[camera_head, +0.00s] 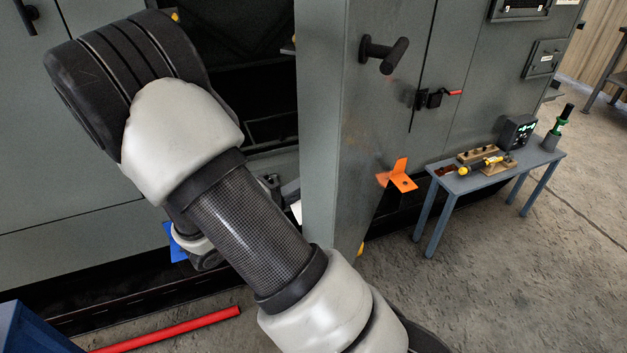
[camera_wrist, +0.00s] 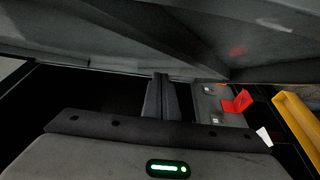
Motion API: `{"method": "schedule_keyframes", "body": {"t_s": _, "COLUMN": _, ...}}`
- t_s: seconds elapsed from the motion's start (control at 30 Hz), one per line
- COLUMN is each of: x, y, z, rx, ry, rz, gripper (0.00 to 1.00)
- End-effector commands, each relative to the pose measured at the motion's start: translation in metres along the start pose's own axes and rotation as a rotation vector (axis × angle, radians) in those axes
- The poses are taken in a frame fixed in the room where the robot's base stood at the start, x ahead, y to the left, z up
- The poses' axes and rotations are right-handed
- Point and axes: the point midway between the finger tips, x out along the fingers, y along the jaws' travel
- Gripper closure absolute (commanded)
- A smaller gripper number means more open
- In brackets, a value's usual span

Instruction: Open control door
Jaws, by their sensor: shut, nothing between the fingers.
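A grey control door (camera_head: 345,150) stands swung out from the grey enclosure, its narrow edge facing me. A black handle (camera_head: 385,52) sits high on its right-hand face. A dark opening shows to the left of the door. My arm reaches in on the opening side of the door, and my gripper is hidden in the head view. In the wrist view my gripper (camera_wrist: 160,98) is shut and empty, its fingers pointing at a dark space below a large grey surface. I cannot tell whether it touches the door.
A blue-grey table (camera_head: 490,180) with several small tools stands to the right. A red bar (camera_head: 170,330) lies on the floor at lower left. A yellow bar (camera_wrist: 297,130) and a red part (camera_wrist: 240,102) are right of my fingers.

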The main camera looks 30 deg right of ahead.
Motion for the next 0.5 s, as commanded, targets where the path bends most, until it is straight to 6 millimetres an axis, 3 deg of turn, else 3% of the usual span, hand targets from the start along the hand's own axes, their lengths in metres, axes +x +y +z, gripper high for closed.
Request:
{"method": "schedule_keyframes", "body": {"t_s": 0.17, "x": -0.002, "y": -0.001, "z": -0.005, "rx": 0.002, "ry": -0.001, "rz": 0.000, "gripper": 1.00}}
{"method": "schedule_keyframes", "body": {"t_s": 0.37, "x": -0.013, "y": -0.003, "z": -0.028, "rx": 0.005, "ry": -0.004, "rz": 0.000, "gripper": 1.00}}
{"method": "schedule_keyframes", "body": {"t_s": 0.5, "x": -0.049, "y": 0.000, "z": -0.021, "rx": 0.000, "ry": -0.001, "rz": -0.001, "gripper": 1.00}}
